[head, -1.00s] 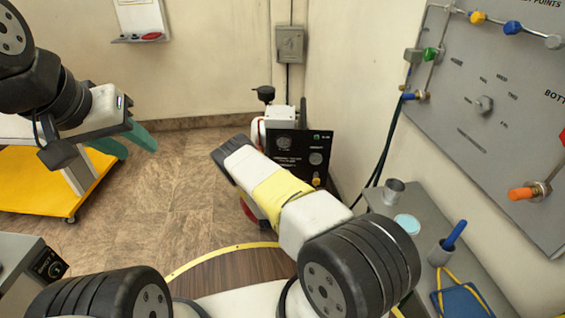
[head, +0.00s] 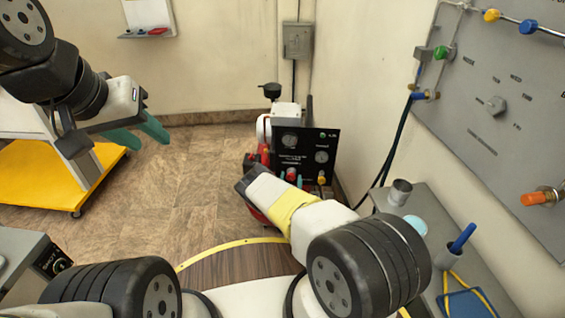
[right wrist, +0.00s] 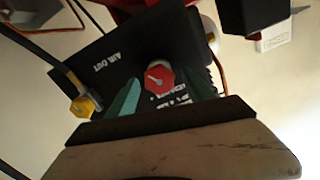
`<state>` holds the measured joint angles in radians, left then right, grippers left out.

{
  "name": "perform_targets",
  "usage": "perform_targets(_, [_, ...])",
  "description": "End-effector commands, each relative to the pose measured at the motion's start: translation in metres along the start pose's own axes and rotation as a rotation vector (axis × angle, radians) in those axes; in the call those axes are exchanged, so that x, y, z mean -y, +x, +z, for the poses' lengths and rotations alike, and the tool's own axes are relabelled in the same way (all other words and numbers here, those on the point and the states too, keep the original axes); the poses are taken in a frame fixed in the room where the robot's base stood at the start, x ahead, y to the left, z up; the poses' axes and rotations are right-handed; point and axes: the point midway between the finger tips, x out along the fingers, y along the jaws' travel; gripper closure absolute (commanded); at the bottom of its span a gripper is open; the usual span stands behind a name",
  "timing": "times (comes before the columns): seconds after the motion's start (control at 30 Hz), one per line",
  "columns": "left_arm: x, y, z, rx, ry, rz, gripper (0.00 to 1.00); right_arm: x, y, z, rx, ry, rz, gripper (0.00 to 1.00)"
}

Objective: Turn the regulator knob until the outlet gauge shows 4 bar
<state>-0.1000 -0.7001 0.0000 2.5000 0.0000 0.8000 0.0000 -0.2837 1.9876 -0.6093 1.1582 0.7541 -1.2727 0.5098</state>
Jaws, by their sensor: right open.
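The black regulator panel (head: 306,150) stands by the far corner, with two round gauges, one at upper left (head: 290,140) and one at right (head: 322,157). Their needles are too small to read. The red regulator knob (head: 291,172) is low on the panel; it also shows in the right wrist view as a red knob with a pale pointer (right wrist: 158,78). My right gripper (head: 291,182) is open, its teal fingers on either side of the knob in view; contact cannot be told. My left gripper (head: 140,137) hangs empty above the floor at left; its two teal fingers are apart.
A yellow fitting (right wrist: 83,106) sits beside the knob in the right wrist view, near the "AIR OUT" label. A grey bench (head: 400,205) with a metal cup stands at right, below a grey wall panel (head: 485,130).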

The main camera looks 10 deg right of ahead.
Motion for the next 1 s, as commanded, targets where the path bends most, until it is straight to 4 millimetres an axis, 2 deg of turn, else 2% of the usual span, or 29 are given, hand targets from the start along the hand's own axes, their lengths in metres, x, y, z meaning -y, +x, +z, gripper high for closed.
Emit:
perform_targets(0.23, [0.0, 0.0, 0.0, 0.0, 0.0, 0.0, 0.61, -0.0003, 0.001, 0.0, 0.0, -0.001, 0.0, 0.4])
perform_targets(0.53, [0.0, 0.0, 0.0, 0.0, 0.0, 0.0, 0.61, -0.0001, 0.0008, 0.0, 0.0, -0.001, 0.0, 0.99])
perform_targets(0.67, [0.0, 0.0, 0.0, 0.0, 0.0, 0.0, 0.61, -0.0003, 0.0008, 0.0, 0.0, -0.019, 0.001, 1.0])
perform_targets(1.0, [0.0, 0.0, 0.0, 0.0, 0.0, 0.0, 0.61, 0.001, 0.0006, 0.0001, 0.0, -0.222, 0.0, 1.0])
